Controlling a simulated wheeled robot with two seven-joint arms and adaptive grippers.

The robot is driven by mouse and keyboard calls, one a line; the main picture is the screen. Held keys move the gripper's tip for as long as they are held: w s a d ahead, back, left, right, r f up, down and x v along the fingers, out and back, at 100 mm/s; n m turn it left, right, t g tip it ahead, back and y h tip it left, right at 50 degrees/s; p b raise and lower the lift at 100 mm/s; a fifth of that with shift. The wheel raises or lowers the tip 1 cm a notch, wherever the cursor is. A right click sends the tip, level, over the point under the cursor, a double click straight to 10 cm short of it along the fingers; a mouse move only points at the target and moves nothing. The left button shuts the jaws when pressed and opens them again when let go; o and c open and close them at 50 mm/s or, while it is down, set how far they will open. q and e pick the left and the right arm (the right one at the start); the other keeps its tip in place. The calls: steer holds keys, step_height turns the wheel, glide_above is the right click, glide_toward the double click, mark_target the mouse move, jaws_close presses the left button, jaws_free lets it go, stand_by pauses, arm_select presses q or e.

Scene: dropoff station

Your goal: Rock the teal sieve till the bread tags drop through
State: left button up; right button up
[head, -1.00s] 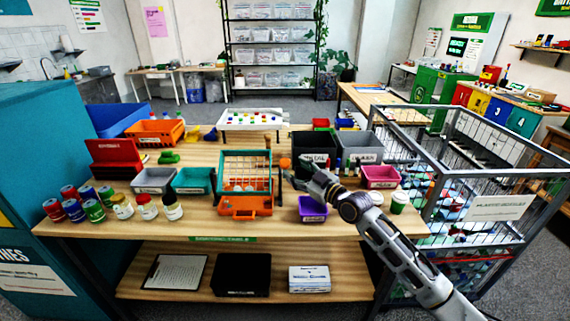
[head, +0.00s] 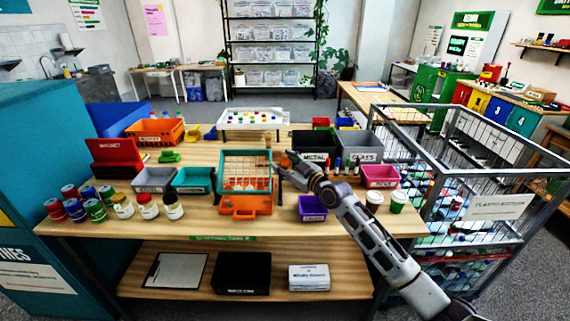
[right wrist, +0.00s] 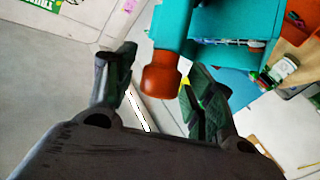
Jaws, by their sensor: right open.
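The teal sieve (head: 246,154) stands on the sorting table above an orange tray (head: 238,211). A white grid and orange parts show inside its frame; I cannot make out single bread tags. In the right wrist view the sieve's teal body (right wrist: 215,22) fills the upper right, with a brown-orange knob (right wrist: 160,77) at its end. My right gripper (head: 284,164) is at the sieve's right side. In the right wrist view its open fingers (right wrist: 160,88) stand on either side of the knob, with gaps visible. My left gripper is out of view.
A purple bin (head: 312,209) stands right of the sieve, close under my right forearm. A teal bin (head: 192,180) and a grey bin (head: 153,180) stand to its left. A black metal bin (head: 313,144) is behind my right gripper. A wire cage (head: 480,180) stands right of the table.

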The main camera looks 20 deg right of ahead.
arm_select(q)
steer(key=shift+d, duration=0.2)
arm_select(e)
steer(key=shift+c, duration=1)
steer(key=c, duration=1)
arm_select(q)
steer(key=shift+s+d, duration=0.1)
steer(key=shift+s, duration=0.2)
